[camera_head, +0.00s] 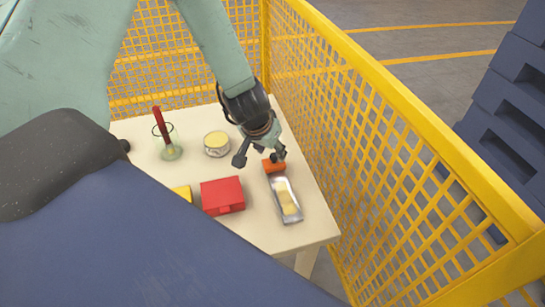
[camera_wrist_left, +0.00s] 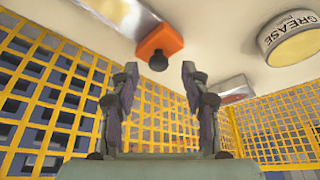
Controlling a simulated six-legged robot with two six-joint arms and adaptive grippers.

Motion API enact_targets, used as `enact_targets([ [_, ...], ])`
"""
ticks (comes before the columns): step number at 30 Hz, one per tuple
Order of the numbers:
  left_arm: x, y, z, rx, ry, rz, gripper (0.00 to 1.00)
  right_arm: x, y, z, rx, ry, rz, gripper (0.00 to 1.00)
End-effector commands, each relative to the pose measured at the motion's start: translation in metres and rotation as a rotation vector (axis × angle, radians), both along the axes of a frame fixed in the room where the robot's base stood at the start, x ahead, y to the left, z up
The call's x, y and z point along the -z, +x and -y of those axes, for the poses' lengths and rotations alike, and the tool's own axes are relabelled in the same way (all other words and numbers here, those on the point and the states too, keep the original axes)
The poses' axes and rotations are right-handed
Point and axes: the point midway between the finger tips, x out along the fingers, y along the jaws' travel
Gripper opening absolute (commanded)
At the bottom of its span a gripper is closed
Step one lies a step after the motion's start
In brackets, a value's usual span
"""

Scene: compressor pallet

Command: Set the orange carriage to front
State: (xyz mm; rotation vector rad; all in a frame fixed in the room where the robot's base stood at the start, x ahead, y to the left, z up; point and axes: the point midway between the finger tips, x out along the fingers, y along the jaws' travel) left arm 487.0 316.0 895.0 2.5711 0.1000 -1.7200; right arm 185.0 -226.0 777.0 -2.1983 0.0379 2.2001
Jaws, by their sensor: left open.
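The orange carriage (camera_head: 273,166) sits at the far end of a silver rail-like tray (camera_head: 298,214) on the cream table. In the left wrist view the orange carriage (camera_wrist_left: 160,40) shows a black knob (camera_wrist_left: 158,62) on it, and the silver rail (camera_wrist_left: 115,12) runs off to the upper left. My left gripper (camera_head: 260,157) is open just beyond the carriage, one finger close to the knob in the head view. In the left wrist view its two fingers (camera_wrist_left: 159,72) stand apart, with the knob between and ahead of them; contact cannot be told. My right gripper is not in view.
A red box (camera_head: 222,195), a can (camera_head: 216,143) and a green holder with a dark red stick (camera_head: 164,130) stand left of the rail. A yellow piece (camera_head: 182,193) is partly hidden. Yellow mesh fencing (camera_head: 400,130) borders the table at the right and back.

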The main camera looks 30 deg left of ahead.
Motion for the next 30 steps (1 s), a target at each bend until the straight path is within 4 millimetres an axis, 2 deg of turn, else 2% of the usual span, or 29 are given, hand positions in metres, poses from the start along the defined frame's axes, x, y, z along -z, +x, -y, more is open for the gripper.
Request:
enact_targets([
  [1,0.008,0.003,0.000,0.002,0.001,0.000,0.47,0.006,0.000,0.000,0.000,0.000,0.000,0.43],
  [6,0.017,0.009,-0.001,0.002,0.001,0.000,0.47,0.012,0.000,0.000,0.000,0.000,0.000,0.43],
  [17,0.017,0.012,-0.001,0.001,0.000,0.001,0.47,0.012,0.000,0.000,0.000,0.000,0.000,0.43],
  [30,0.017,0.012,-0.001,0.001,0.000,0.000,0.09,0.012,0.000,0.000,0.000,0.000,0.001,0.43],
])
